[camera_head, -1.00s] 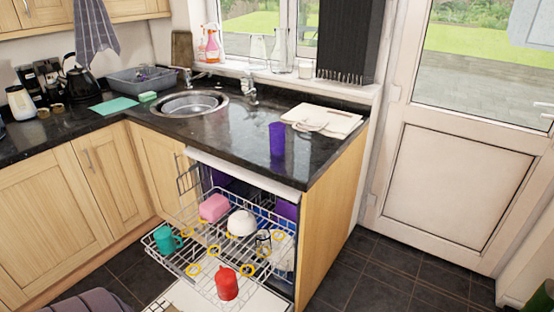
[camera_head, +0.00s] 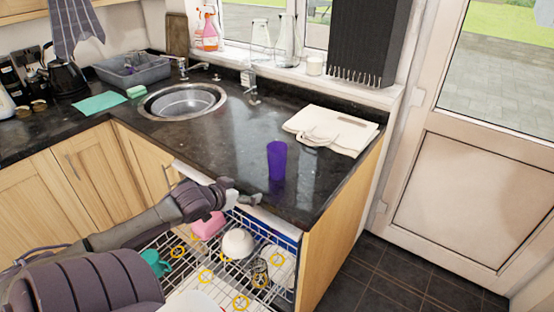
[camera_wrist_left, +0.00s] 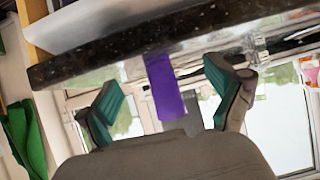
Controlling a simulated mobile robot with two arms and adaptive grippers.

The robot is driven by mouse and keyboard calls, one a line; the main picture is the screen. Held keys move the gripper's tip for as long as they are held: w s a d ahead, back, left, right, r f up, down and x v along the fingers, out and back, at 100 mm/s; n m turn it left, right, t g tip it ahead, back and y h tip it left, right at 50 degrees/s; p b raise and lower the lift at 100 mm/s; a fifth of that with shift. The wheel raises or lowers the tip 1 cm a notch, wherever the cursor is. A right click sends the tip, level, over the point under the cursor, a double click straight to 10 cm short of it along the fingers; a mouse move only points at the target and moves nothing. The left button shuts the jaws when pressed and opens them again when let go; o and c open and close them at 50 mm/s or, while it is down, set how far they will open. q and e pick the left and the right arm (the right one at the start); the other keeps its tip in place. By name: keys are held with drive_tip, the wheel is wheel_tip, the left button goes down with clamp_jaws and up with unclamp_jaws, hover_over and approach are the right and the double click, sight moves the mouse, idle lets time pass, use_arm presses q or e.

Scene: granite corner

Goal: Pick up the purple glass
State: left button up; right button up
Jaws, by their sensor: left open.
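The purple glass (camera_head: 277,160) stands upright on the black granite worktop near its front edge. In the left wrist view the purple glass (camera_wrist_left: 164,87) shows between the two finger pads, further off, with the dark worktop edge near it. My left gripper (camera_head: 243,198) is in front of the worktop edge, above the dishwasher rack, to the left of and nearer than the glass. In the left wrist view my left gripper (camera_wrist_left: 165,102) has its green-padded fingers spread wide, with nothing between them touching. My right gripper is not in view.
The open dishwasher rack (camera_head: 200,262) below holds a pink cup (camera_head: 208,226), a white bowl (camera_head: 238,243) and a teal mug (camera_head: 155,262). A cloth and board (camera_head: 333,129) lie right of the glass. The sink (camera_head: 183,101) is behind left. Worktop around the glass is clear.

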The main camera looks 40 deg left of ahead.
use_arm(q)
drive_tip(key=t, duration=0.1)
approach(271, 166)
drive_tip(key=shift+h, duration=0.3)
drive_tip(key=x, duration=0.7)
drive_tip(key=shift+w+a+f, duration=0.1)
drive_tip(key=shift+a+f, duration=0.15)
drive_tip(key=shift+a, duration=0.1)
drive_tip(key=shift+w+f, duration=0.2)
drive_tip(key=shift+w, duration=0.7)
drive_tip(key=x, duration=0.4)
drive_tip(key=shift+w+d+p, duration=0.1)
drive_tip(key=shift+w+p, duration=0.05)
drive_tip(key=shift+p, duration=0.2)
drive_tip(key=c, duration=1.4)
drive_tip(key=shift+r, duration=0.1)
